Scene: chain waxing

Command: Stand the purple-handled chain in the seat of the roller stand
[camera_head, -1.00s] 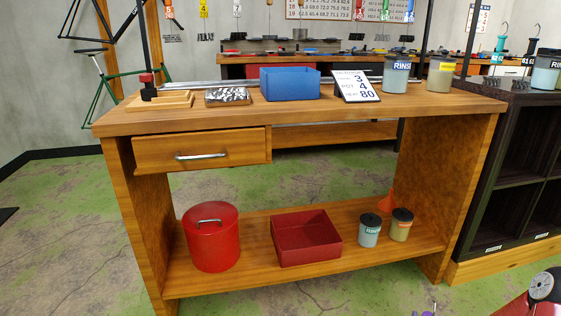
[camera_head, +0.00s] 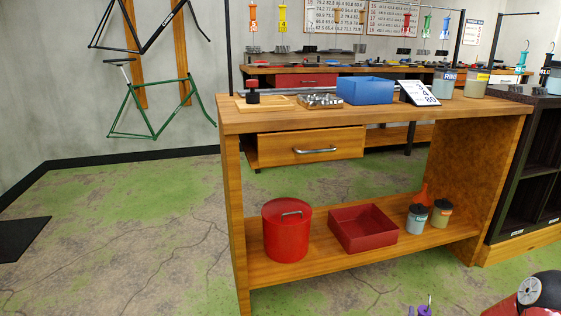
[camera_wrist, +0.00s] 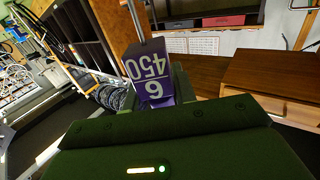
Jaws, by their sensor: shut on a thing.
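The purple handle (camera_wrist: 147,66) of the chain, with a white label reading 6 and 450, is held in my gripper (camera_wrist: 155,98) in the wrist view. A thin metal rod (camera_wrist: 132,18) runs from the handle's far end. The dark housing of my gripper fills the lower part of that view. In the head view only a small purple piece (camera_head: 424,311) shows at the bottom edge, and the gripper itself is not clear there. The chain links are not seen. I cannot make out the roller stand or its seat for sure in either view.
A wooden workbench (camera_head: 400,115) stands ahead with a blue bin (camera_head: 365,91), jars and a sign on top. Its lower shelf holds a red canister (camera_head: 287,232) and a red tray (camera_head: 336,238). Dark shelving (camera_head: 521,165) stands at right. The floor at left is open.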

